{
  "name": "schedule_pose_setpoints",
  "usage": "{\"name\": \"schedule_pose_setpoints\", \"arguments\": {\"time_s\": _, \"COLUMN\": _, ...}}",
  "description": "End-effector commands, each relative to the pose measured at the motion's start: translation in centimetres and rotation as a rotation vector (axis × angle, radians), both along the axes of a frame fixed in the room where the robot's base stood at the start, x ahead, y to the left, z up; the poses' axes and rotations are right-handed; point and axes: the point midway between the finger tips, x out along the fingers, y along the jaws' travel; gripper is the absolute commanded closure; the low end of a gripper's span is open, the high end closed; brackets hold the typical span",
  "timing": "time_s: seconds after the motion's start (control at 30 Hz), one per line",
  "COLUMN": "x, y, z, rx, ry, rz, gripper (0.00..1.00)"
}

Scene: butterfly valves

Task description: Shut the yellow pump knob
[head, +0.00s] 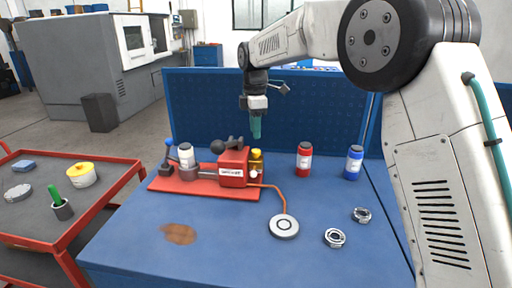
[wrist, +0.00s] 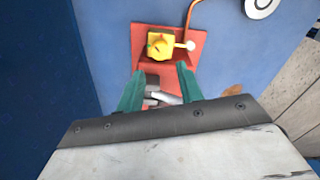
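The yellow pump knob (head: 256,154) sits at the right end of a red pump unit (head: 232,167) on a red base plate. In the wrist view the yellow knob (wrist: 159,46) sits on a yellow block, just beyond my fingertips, with a small white ball on a stem at its right. My gripper (head: 256,136) points down above the knob, apart from it. In the wrist view my gripper (wrist: 160,69) has its two teal fingers spread with a clear gap and nothing held between them. The knob's exact turn angle is too small to tell.
An orange hose (head: 283,195) runs to a grey disc (head: 284,226). A red bottle (head: 304,159) and a blue bottle (head: 353,163) stand at right, with two metal nuts in front. A dark lever with a ball (head: 219,146) rises beside the pump. A red cart stands left.

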Motion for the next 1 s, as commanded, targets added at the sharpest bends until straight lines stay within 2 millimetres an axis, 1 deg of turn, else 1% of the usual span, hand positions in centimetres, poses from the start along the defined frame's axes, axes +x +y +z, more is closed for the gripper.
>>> {"name": "schedule_pose_setpoints", "arguments": {"time_s": 0.03, "x": -0.1, "y": 0.0, "z": -0.8, "rx": -0.002, "ry": 0.004, "rz": 0.000, "gripper": 0.63}}
{"name": "schedule_pose_setpoints", "arguments": {"time_s": 0.2, "x": -0.1, "y": -0.1, "z": -3.5, "rx": -0.002, "ry": 0.004, "rz": -0.002, "gripper": 0.63}}
{"name": "schedule_pose_setpoints", "arguments": {"time_s": 0.3, "x": -0.1, "y": -0.1, "z": -5.1, "rx": -0.002, "ry": 0.004, "rz": -0.003, "gripper": 0.63}}
{"name": "schedule_pose_setpoints", "arguments": {"time_s": 0.4, "x": -0.1, "y": -0.1, "z": -6.2, "rx": 0.000, "ry": 0.002, "rz": -0.003, "gripper": 0.63}}
{"name": "schedule_pose_setpoints", "arguments": {"time_s": 0.53, "x": -0.1, "y": -0.1, "z": -6.9, "rx": 0.000, "ry": 0.002, "rz": -0.003, "gripper": 0.63}}
{"name": "schedule_pose_setpoints", "arguments": {"time_s": 0.77, "x": -0.1, "y": -0.1, "z": -7.0, "rx": 0.000, "ry": 0.001, "rz": -0.003, "gripper": 0.63}}
{"name": "schedule_pose_setpoints", "arguments": {"time_s": 0.8, "x": -0.1, "y": -0.1, "z": -7.0, "rx": 0.000, "ry": 0.001, "rz": -0.003, "gripper": 0.66}}
{"name": "schedule_pose_setpoints", "arguments": {"time_s": 0.87, "x": -0.1, "y": -0.1, "z": -7.0, "rx": 0.000, "ry": 0.001, "rz": -0.003, "gripper": 0.83}}
{"name": "schedule_pose_setpoints", "arguments": {"time_s": 0.9, "x": -0.1, "y": -0.1, "z": -7.0, "rx": 0.000, "ry": 0.001, "rz": -0.003, "gripper": 0.94}}
{"name": "schedule_pose_setpoints", "arguments": {"time_s": 0.93, "x": -0.1, "y": -0.1, "z": -7.0, "rx": 0.000, "ry": 0.001, "rz": -0.003, "gripper": 0.96}}
{"name": "schedule_pose_setpoints", "arguments": {"time_s": 1.0, "x": -0.1, "y": -0.1, "z": -6.9, "rx": 0.000, "ry": 0.001, "rz": -0.003, "gripper": 0.95}}
